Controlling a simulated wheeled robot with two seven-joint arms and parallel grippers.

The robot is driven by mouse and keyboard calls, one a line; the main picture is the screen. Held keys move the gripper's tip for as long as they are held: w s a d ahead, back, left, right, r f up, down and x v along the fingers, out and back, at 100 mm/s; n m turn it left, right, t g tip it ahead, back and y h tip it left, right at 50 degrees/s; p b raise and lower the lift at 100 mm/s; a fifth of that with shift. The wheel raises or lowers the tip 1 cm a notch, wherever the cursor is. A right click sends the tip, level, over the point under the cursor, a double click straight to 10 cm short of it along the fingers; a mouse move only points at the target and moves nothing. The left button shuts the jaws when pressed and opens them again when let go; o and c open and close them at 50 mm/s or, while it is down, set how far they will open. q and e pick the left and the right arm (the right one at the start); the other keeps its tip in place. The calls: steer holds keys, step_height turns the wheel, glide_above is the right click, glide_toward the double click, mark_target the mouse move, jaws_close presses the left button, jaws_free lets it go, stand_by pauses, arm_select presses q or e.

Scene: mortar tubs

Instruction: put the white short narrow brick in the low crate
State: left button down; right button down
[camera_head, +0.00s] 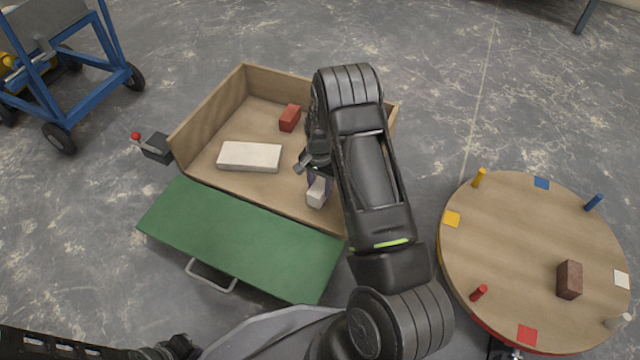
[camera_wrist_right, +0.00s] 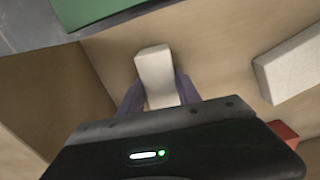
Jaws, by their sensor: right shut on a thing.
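The white short narrow brick (camera_head: 316,193) is between the fingers of my right gripper (camera_head: 318,183), which is shut on it. In the right wrist view the brick (camera_wrist_right: 156,72) stands out past both fingertips (camera_wrist_right: 160,92). Gripper and brick are inside the wooden low crate (camera_head: 205,112), near its open front side. I cannot tell whether the brick touches the crate floor. My right arm hides the crate's right part. My left gripper (camera_head: 172,349) shows only partly at the bottom left edge, and its jaws are unclear.
A larger white brick (camera_head: 249,157) and a red brick (camera_head: 289,118) lie in the crate. Its green flap (camera_head: 240,240) is folded down at the front. A round table (camera_head: 520,240) with pegs and a brown brick (camera_head: 569,279) stands at right. A blue cart (camera_head: 75,75) stands at upper left.

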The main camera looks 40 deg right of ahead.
steer(key=shift+f+b, duration=0.35)
steer(key=shift+f, duration=0.25)
stand_by(0.4)
steer(key=c, duration=0.8)
jaws_free()
steer(key=shift+o, duration=0.2)
steer(key=shift+r, duration=0.25)
step_height(320, 180, up, 8)
steer(key=p, duration=0.3)
steer(key=shift+f+p, duration=0.25)
steer(key=shift+p, duration=0.15)
